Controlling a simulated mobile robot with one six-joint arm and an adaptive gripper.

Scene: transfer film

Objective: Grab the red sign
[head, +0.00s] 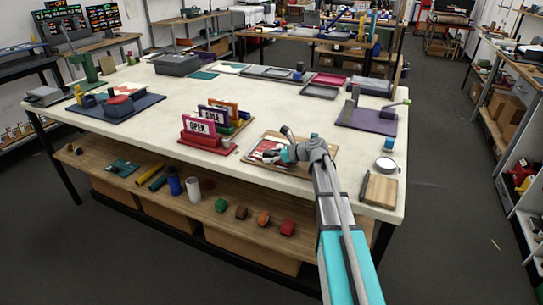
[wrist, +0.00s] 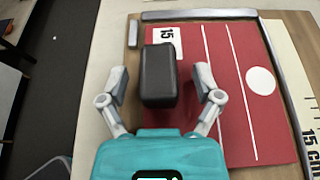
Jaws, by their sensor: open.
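A dark grey block (wrist: 158,75) appears between my fingers over the sheet. My gripper (wrist: 160,83) is open, with a gap on each side of the block. Whether the block rests on the sheet I cannot tell. The gripper also shows in the head view (head: 287,154).
The sheet lies on a wooden board (head: 318,165) with metal edge strips (wrist: 198,14). A purple mat with a device (head: 366,121) stands to the right.

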